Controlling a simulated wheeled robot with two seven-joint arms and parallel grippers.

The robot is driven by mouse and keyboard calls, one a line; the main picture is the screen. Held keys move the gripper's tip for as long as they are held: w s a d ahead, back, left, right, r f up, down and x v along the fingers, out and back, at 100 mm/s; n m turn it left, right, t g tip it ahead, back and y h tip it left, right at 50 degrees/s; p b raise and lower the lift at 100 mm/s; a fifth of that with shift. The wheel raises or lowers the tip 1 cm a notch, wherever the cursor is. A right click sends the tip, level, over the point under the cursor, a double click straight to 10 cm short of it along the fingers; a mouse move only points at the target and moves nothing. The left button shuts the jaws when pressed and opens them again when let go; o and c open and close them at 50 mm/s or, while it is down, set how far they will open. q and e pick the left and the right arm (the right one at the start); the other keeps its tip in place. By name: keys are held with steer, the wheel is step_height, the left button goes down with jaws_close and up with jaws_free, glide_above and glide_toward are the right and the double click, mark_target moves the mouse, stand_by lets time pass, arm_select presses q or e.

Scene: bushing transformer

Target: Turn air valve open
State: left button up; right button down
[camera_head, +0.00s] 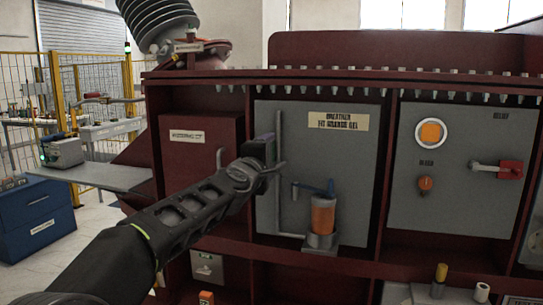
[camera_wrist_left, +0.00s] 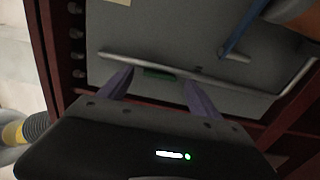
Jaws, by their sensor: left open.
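My left gripper (camera_head: 274,160) is in front of the left edge of the grey panel, beside a vertical grey pipe (camera_head: 279,213). In the left wrist view the open gripper (camera_wrist_left: 159,80) has its two fingers apart. A small green part (camera_wrist_left: 158,73) shows between them, next to the pipe (camera_wrist_left: 196,72); I cannot tell if it is the air valve's handle. The head view hides it behind the gripper. A blue lever (camera_head: 316,188) sits above the orange breather cylinder (camera_head: 323,216); it also shows in the left wrist view (camera_wrist_left: 240,32). My right gripper is not in view.
A labelled grey panel (camera_head: 355,165) backs the pipe. To the right a second panel (camera_head: 450,205) has a red handle (camera_head: 510,169) and an orange knob (camera_head: 425,184). Dark red frame ribs border the panels. A blue cabinet (camera_head: 38,215) stands at the left.

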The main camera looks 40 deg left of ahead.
arm_select(q)
steer(key=v, duration=0.5)
steer(key=shift+s+d, duration=0.15)
steer(key=shift+s, duration=0.15)
